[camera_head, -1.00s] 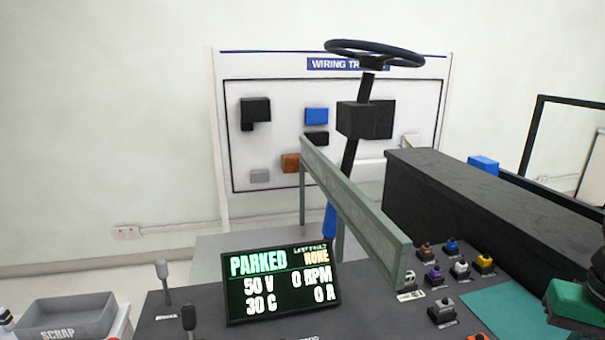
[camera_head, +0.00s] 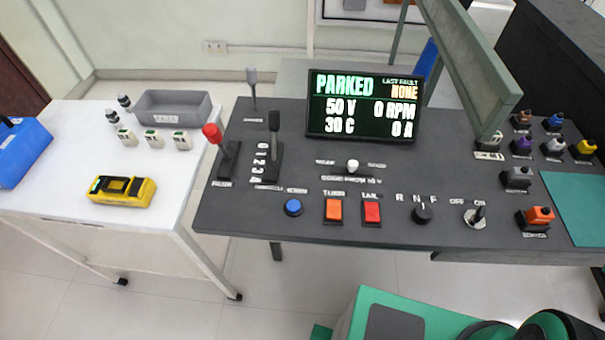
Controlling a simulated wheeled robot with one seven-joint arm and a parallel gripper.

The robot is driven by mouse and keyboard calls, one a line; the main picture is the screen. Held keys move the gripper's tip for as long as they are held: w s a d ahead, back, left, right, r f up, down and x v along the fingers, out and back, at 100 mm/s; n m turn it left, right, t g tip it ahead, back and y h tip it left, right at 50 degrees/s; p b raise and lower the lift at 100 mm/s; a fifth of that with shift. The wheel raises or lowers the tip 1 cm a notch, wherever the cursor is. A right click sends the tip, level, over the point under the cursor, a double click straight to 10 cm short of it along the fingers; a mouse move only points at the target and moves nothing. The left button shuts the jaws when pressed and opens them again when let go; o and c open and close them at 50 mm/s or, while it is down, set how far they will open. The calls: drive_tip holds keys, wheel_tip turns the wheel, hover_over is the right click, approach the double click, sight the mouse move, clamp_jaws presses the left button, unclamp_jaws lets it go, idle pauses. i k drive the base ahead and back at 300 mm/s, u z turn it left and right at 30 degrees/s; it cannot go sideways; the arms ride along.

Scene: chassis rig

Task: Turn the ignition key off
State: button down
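The ignition key switch (camera_head: 475,215) is at the right of the front row of controls on the dark console (camera_head: 340,245). It has a round silver plate and a small dark key standing in it, with OFF printed at its upper left and ON at its upper right. The key top leans toward the ON side, but it is too small to tell its exact setting. The display (camera_head: 363,106) reads PARKED, 50 V, 30 C, 0 RPM, 0 A, last fault NONE. My gripper is not in view; green and black parts of my body fill the bottom right.
Beside the key are a black R-N-F knob (camera_head: 422,214), red (camera_head: 372,212) and orange (camera_head: 334,210) switches. Several coloured connectors stand at the right, with an orange one (camera_head: 540,217) nearby. A sloping green-grey beam (camera_head: 460,70) rises behind. A white cart (camera_head: 60,190) stands left.

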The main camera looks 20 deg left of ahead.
sight(479, 214)
drive_tip(key=z, duration=0.4)
drive_tip(key=k, duration=0.85)
drive_tip(key=u, duration=0.3)
drive_tip(key=i, duration=0.5)
drive_tip(key=z, duration=0.05)
